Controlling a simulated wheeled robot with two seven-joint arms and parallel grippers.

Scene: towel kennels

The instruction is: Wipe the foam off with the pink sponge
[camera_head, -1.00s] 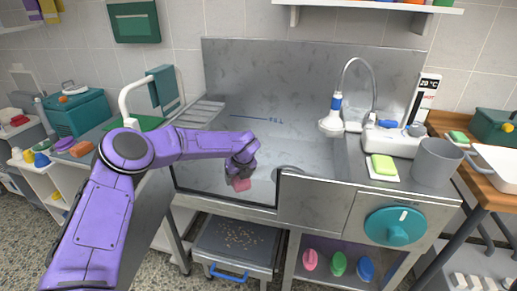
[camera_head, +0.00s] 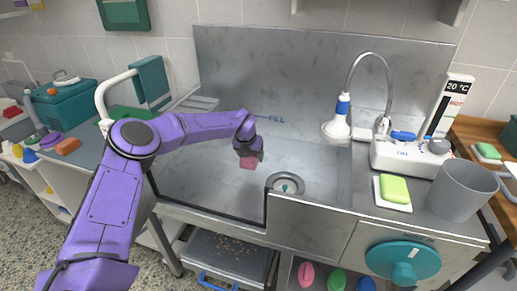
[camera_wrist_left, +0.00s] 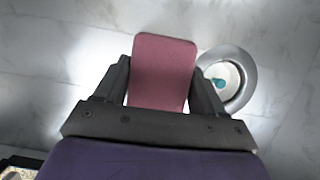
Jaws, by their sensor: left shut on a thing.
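My left gripper (camera_head: 248,154) is shut on the pink sponge (camera_head: 249,163) inside the steel tub. In the left wrist view the pink sponge (camera_wrist_left: 163,72) sits between the two dark fingers of my left gripper (camera_wrist_left: 163,85). The tub floor (camera_head: 200,180) is grey and marbled, and I cannot make out any foam on it. I cannot tell whether the sponge touches the floor. The round drain (camera_head: 285,186) with a teal centre is right of the sponge; it also shows in the left wrist view (camera_wrist_left: 228,80). My right gripper is not in view.
A shower head (camera_head: 337,122) on a curved hose stands at the tub's right rear. Green soap (camera_head: 394,189) and a grey cup (camera_head: 461,190) are on the right ledge. A white rail with a teal towel (camera_head: 150,80) rises at the left. The tub's front rim is low beside my arm.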

